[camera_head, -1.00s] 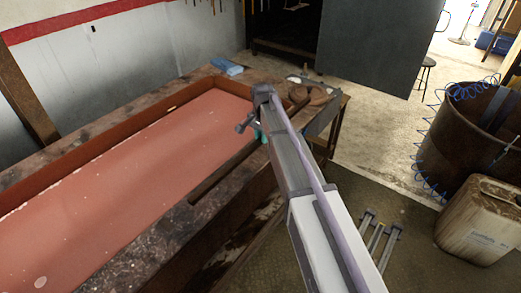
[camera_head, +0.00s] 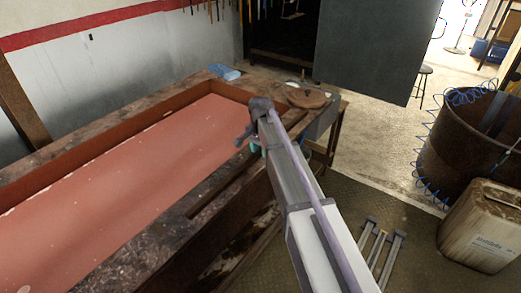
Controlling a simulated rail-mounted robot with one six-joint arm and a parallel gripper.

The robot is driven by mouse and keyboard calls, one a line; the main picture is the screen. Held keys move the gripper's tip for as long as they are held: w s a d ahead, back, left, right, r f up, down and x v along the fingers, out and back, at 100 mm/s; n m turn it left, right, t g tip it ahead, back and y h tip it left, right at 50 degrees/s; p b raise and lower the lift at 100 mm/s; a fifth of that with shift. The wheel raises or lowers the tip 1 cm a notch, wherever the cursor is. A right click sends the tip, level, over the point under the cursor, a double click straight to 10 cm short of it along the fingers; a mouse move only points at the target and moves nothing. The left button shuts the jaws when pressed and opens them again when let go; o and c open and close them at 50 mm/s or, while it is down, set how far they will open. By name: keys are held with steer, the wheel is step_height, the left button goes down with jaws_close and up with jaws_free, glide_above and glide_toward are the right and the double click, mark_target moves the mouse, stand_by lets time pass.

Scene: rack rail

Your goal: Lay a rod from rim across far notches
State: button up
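A shallow basin with a reddish floor and raised rust-brown rim (camera_head: 60,165) fills the left half. A long dark strip, which looks like a rod (camera_head: 222,186), lies along the near rim, running from lower left up toward my arm's end. My gripper (camera_head: 245,143) is over the near rim by the basin's far right corner, close to the strip's upper end. A small teal patch shows beneath it. The fingers are too small and partly hidden by my arm, so their opening and any contact with the strip are unclear. I cannot make out notches.
A round brown disc (camera_head: 307,97) sits on the bench's far right end, and a blue cloth (camera_head: 224,72) lies at the back. A rusty barrel (camera_head: 455,150) and a dirty white canister (camera_head: 484,226) stand on the floor at right. Grey bars (camera_head: 380,243) are on the floor.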

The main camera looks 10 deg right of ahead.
mark_target(260, 150)
steer(key=shift+o, duration=0.3)
step_height(260, 150, up, 13)
steer(key=p, duration=1.3)
steer(key=s+f+n+b, duration=0.1)
steer(key=s+n, duration=0.4)
steer(key=s, duration=0.8)
steer(key=s+f+n+b, duration=0.2)
steer(key=s+n, duration=0.2)
steer(key=s, duration=1)
steer(key=shift+s+f+n+b, duration=0.15)
steer(key=shift+f+n+b, duration=0.15)
steer(key=shift+n, duration=0.1)
steer(key=shift+o, duration=0.5)
steer(key=shift+r+p, duration=0.35)
steer(key=shift+p, duration=0.05)
